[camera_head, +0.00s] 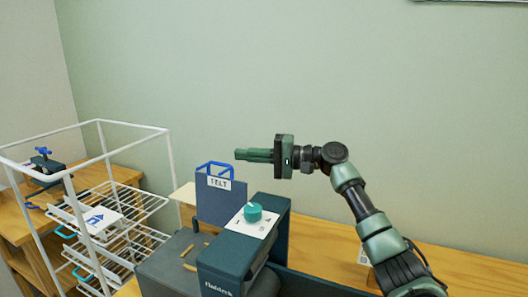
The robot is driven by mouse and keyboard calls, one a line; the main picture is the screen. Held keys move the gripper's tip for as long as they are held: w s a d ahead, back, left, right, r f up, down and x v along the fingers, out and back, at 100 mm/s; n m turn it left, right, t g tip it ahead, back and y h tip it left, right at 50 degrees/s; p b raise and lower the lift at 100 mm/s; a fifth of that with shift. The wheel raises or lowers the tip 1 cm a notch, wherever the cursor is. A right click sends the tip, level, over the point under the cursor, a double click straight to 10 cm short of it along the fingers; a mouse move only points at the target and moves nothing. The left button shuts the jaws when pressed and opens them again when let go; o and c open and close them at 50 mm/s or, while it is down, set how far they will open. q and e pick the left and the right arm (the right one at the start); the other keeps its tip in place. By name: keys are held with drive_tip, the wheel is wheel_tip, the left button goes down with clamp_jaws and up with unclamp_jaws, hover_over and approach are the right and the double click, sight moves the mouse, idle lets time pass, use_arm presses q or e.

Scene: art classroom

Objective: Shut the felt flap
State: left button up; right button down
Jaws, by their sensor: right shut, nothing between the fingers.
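The felt flap (217,203) is a blue-grey panel with a white "FELT" label and a bright blue handle on its top edge. It stands upright at the back of a grey machine. My right gripper (239,155) is shut and empty. It points left, in the air a little above and to the right of the flap's handle, apart from it in the picture. My left gripper is not in view.
The machine's dark teal housing (222,263) carries a teal knob (253,212) on a white dial plate. A white wire rack (100,122) with several shelves stands at the left. A blue clamp (43,152) sits on a wooden table behind it.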

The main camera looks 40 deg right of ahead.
drive_tip(key=shift+s+a+f+p, duration=0.1)
drive_tip(key=shift+s+a+p, duration=0.1)
drive_tip(key=shift+a, duration=0.5)
drive_tip(key=shift+s+a+p, duration=0.15)
drive_tip(key=shift+s+a, duration=0.05)
drive_tip(key=shift+a, duration=0.55)
drive_tip(key=shift+s+a+f+p, duration=0.1)
drive_tip(key=shift+s+a+p, duration=0.1)
drive_tip(key=shift+a, duration=0.5)
drive_tip(key=shift+s, duration=0.1)
drive_tip(key=s+a+n+h, duration=0.2)
drive_tip(key=s+a+n, duration=0.4)
drive_tip(key=a, duration=0.4)
drive_tip(key=shift+f+n, duration=0.3)
drive_tip(key=shift+f, duration=0.15)
